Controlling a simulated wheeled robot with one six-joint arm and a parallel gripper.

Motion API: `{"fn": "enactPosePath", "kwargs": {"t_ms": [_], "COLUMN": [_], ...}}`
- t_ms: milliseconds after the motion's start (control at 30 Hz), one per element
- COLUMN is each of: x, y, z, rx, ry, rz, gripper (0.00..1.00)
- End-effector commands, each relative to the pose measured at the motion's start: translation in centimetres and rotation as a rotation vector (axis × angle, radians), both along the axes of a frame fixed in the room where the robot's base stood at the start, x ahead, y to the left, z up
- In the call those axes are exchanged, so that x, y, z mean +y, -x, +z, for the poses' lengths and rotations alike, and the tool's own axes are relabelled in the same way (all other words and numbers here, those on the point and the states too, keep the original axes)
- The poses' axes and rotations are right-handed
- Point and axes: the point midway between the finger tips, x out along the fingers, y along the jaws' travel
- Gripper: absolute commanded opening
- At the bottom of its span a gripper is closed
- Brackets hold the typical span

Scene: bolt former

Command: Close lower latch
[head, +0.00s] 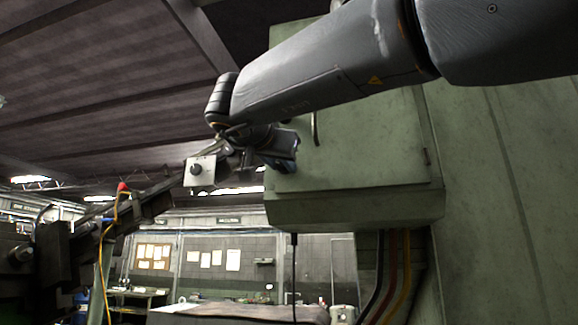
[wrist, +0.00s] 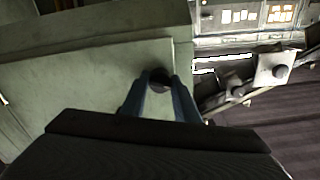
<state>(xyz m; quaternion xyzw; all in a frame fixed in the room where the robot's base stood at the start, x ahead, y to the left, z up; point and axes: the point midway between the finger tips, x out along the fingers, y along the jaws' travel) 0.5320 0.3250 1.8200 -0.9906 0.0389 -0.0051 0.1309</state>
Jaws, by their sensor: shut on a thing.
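The lower latch is a small dark round knob (wrist: 160,78) near the edge of the green cabinet door, seen in the wrist view. My gripper (wrist: 160,88) has its two blue-grey fingers on either side of the knob, shut on it. In the head view my gripper (head: 284,166) is at the lower left of the green cabinet (head: 375,150); the latch is hidden there behind it. The door looks flush with the cabinet in the head view. I cannot tell the latch's turn angle.
Coloured cables (head: 390,270) run below the cabinet. Open room lies at the lower left.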

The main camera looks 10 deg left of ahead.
Motion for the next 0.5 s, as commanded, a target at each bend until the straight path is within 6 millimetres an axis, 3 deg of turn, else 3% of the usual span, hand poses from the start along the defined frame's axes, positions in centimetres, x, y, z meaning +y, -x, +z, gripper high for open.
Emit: {"fn": "enactPosePath", "kwargs": {"t_ms": [267, 500], "x": [-0.02, -0.01], "y": [0.00, -0.01], "z": [0.04, -0.01], "rx": [0.007, 0.025], "ry": [0.085, 0.314], "rz": [0.000, 0.000], "gripper": [0.00, 0.00]}}
